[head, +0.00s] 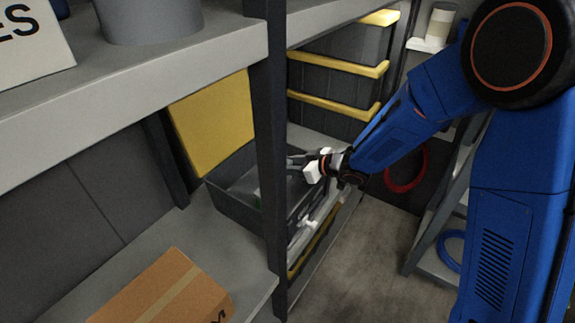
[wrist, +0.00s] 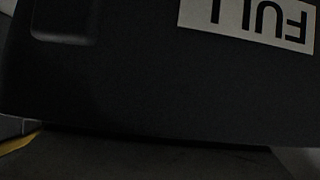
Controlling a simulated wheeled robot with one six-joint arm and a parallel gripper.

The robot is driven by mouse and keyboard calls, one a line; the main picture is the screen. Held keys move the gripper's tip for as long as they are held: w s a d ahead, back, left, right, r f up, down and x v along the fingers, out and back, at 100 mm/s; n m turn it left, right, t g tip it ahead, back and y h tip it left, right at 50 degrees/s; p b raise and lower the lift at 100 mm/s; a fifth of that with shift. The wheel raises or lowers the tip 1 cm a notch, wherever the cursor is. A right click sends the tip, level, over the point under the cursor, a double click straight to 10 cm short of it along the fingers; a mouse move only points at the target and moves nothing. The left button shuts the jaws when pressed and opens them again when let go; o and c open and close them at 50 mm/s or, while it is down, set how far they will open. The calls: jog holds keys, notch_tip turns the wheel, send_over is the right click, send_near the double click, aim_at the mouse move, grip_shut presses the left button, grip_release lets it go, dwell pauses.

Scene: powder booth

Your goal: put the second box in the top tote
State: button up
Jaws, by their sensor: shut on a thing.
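A dark grey open tote (head: 235,208) sits on the shelf behind the dark upright, with a yellow lid-like panel (head: 213,118) raised behind it. My gripper (head: 298,161) is at the tote's right side, near its upper edge. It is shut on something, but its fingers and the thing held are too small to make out. A dark surface (wrist: 150,85) with an upside-down "FULL" label (wrist: 248,20) fills most of the wrist view. A brown taped cardboard box (head: 165,290) lies on the shelf at the lower left. I cannot tell which box is the second.
Dark totes with yellow lids (head: 335,83) are stacked behind. The dark upright (head: 270,150) stands left of my gripper. A grey shelf (head: 130,75) above holds a grey container (head: 150,18). Bare floor (head: 365,265) lies at the lower right.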

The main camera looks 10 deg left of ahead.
jog(key=shift+f, duration=0.15)
jog(key=o, duration=1.1)
jog(key=shift+d+r, duration=0.15)
jog(key=shift+r, duration=0.15)
jog(key=v, duration=1.1)
jog(key=shift+d, duration=0.25)
jog(key=shift+s+r, duration=0.1)
jog(key=shift+s, duration=0.05)
